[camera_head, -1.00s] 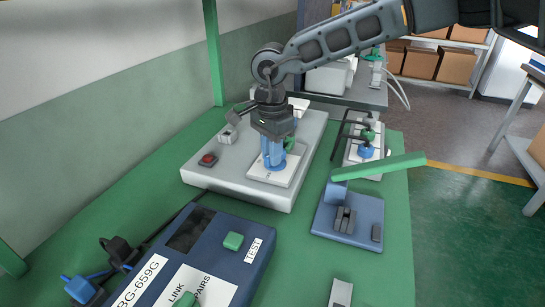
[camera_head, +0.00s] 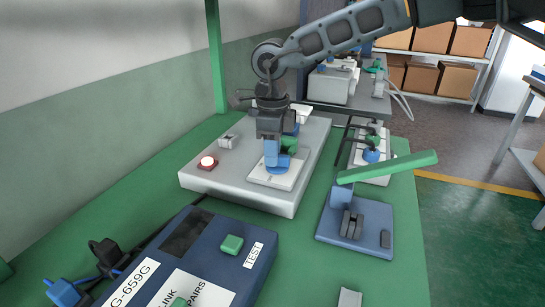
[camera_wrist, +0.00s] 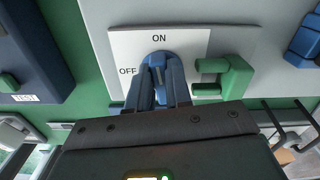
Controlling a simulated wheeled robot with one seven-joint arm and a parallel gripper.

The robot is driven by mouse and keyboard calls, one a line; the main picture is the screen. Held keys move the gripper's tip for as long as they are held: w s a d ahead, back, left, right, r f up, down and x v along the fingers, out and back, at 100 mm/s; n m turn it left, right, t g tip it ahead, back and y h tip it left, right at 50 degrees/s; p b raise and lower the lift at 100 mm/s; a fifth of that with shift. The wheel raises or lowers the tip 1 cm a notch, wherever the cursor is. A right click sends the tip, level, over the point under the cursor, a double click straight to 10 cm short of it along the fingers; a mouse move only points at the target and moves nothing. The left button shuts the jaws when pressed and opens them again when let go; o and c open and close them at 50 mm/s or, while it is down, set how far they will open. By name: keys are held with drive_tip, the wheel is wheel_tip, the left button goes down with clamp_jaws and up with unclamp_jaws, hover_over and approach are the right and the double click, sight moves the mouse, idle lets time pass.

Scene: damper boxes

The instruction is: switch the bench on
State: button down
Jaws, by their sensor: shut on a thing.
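A light grey box (camera_head: 235,187) on the green bench carries a white plate (camera_wrist: 196,41) marked ON and OFF. On that plate is a blue rotary switch (camera_wrist: 158,58). My gripper (camera_wrist: 159,88) is shut on the blue switch, with its blue fingers on both sides of the knob. In the wrist view the switch lies below the ON mark and right of the OFF mark; the fingers hide most of it. A round lamp (camera_head: 208,162) on the box glows pale with a red rim.
A green handle (camera_wrist: 225,76) sits close right of my fingers in the wrist view. A blue press with a long green lever (camera_head: 387,167) stands right of the box. A dark blue tester (camera_head: 215,232) lies in front. Bare green bench shows between them.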

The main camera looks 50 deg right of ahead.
drive_tip(key=shift+m+b, duration=0.3)
drive_tip(key=shift+m, duration=0.5)
drive_tip(key=shift+w+d, duration=0.1)
drive_tip(key=c, duration=1)
unclamp_jaws()
drive_tip(key=shift+c, duration=0.2)
wheel_tip(320, 180, up, 8)
drive_tip(key=shift+f, duration=0.1)
